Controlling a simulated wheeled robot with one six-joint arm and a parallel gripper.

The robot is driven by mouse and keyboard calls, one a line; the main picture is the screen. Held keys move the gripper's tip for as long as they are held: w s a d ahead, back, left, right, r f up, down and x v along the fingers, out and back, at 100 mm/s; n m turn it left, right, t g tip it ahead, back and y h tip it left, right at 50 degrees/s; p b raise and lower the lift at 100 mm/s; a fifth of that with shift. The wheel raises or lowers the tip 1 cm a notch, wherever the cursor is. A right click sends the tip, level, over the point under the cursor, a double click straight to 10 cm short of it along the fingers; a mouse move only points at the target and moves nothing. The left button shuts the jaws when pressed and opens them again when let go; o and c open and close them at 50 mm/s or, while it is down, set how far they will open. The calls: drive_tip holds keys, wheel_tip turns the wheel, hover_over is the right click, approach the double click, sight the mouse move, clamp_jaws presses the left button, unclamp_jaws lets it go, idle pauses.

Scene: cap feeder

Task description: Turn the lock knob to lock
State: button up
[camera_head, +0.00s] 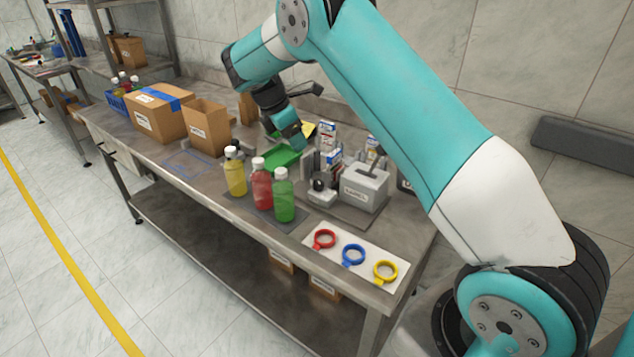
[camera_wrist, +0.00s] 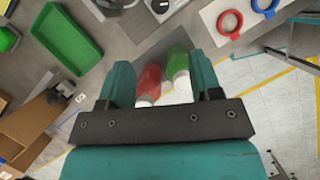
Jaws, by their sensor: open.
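A grey labelled box (camera_head: 364,188) with a lever-like part on top stands at the right of the bench. Beside it is a small light device (camera_head: 321,194) with a dark round part (camera_head: 319,184) on it. I cannot tell for sure which part is the lock knob. My gripper (camera_head: 293,137) is open, above the bench near the green tray (camera_head: 281,159). In the wrist view my gripper (camera_wrist: 160,78) has its teal fingers apart. A red bottle (camera_wrist: 149,80) and a green bottle (camera_wrist: 178,66) show between them, seemingly below and not held.
Yellow (camera_head: 235,177), red (camera_head: 261,187) and green (camera_head: 284,201) bottles stand on a dark mat near the front edge. Red (camera_head: 324,239), blue (camera_head: 353,255) and yellow (camera_head: 386,271) rings lie on a white board (camera_head: 338,253). Cardboard boxes (camera_head: 158,117) stand farther left.

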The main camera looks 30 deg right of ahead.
sight(318, 182)
drive_tip(key=p+x, duration=0.3)
drive_tip(key=x, duration=1.3)
drive_tip(key=shift+s+f, duration=0.1)
drive_tip(key=shift+f, duration=0.3)
drive_tip(key=c, duration=0.9)
